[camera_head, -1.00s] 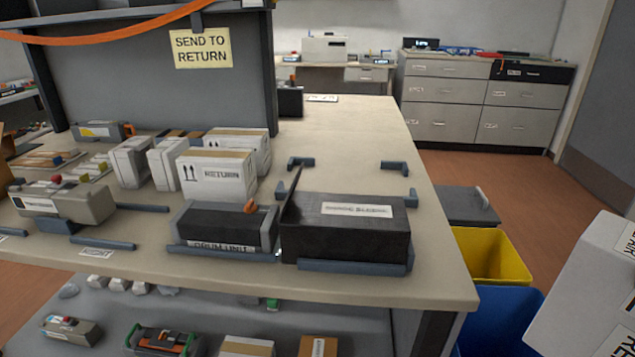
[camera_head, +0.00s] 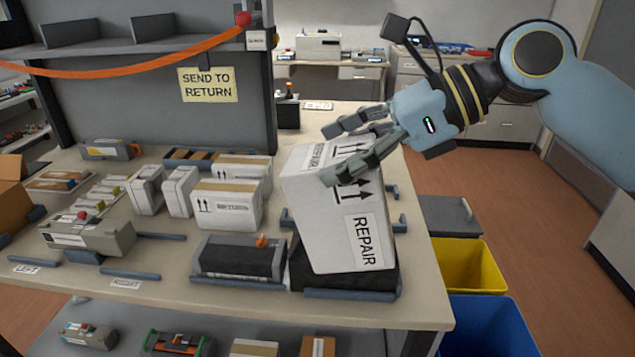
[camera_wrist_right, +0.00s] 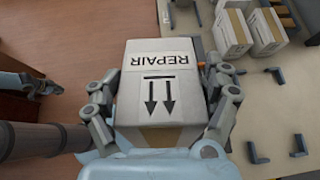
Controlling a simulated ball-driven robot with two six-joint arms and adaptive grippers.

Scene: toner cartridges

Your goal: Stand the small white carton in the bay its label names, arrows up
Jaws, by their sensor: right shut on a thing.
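The white carton (camera_head: 322,240) carries REPAIR labels and pairs of arrows. My right gripper (camera_head: 335,154) is shut on it, with fingers along its sides. The carton is tilted, in front of and apparently above a black box (camera_head: 345,281); whether they touch I cannot tell.
Several RETURN cartons (camera_head: 228,206) stand left of the held carton. A dark drum unit (camera_head: 238,258) lies beside the black box. A SEND TO RETURN sign (camera_head: 207,85) hangs on the back panel. Yellow (camera_head: 470,266) and blue (camera_head: 490,325) bins stand at the right table edge.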

